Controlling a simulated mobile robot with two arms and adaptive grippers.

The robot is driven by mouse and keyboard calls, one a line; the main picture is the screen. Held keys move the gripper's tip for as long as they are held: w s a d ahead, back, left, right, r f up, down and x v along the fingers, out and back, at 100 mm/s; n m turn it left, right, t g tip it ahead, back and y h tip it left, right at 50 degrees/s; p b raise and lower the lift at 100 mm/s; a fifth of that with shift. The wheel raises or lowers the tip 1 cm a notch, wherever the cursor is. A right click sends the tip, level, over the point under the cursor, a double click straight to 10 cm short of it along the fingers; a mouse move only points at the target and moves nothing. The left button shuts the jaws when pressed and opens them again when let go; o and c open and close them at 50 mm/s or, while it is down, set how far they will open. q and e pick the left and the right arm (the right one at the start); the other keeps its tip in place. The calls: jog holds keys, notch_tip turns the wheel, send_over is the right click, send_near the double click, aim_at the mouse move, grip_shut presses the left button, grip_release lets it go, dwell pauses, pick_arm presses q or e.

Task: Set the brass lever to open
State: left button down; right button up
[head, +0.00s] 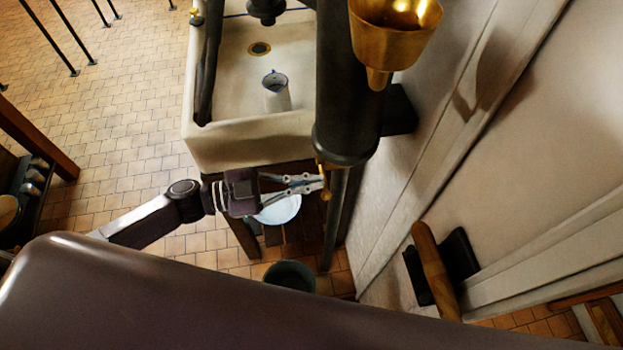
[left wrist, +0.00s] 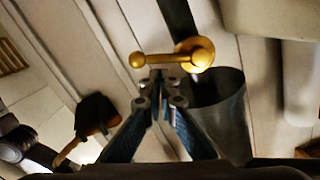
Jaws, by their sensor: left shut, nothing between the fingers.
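The brass lever (head: 326,190) is on the dark upright pipe, just below its thick part, and is small in the head view. In the left wrist view the brass lever (left wrist: 160,60) runs left from a round hub to a ball end. My left gripper (head: 319,183) is shut and empty, with its tips right at the lever. In the left wrist view the closed tips (left wrist: 158,80) lie just below the lever's bar; I cannot tell whether they touch it. My right gripper is not in view.
A stone sink (head: 230,135) with a jug (head: 276,92) stands behind the gripper. A brass funnel (head: 394,35) hangs beside the dark pipe (head: 343,125). A white basin (head: 282,210) and dark bucket (head: 289,274) are below. A wooden handle (head: 432,265) is on the right wall.

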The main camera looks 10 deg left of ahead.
pick_arm(q)
jog(key=shift+w+f, duration=0.1)
jog(key=shift+f, duration=0.1)
jog(key=shift+f+m+b, duration=0.35)
jog(key=shift+m+b, duration=0.15)
jog(key=shift+m, duration=0.1)
jog(key=shift+w+a+f+m+t+h+b, duration=0.15)
jog(key=shift+w+f+m+b, duration=0.45)
jog(key=shift+m+b, duration=1.2)
jog(key=shift+w+a+f+m+t+h+b, duration=0.1)
jog(key=shift+w+a+f+m+b, duration=0.2)
jog(key=shift+f+m+b, duration=1.1)
jog(key=shift+w+a+f+m+t+h+b, duration=0.2)
jog(key=shift+w+m+b, duration=0.3)
jog(key=shift+m+b, duration=1.75)
jog(key=shift+m, duration=0.25)
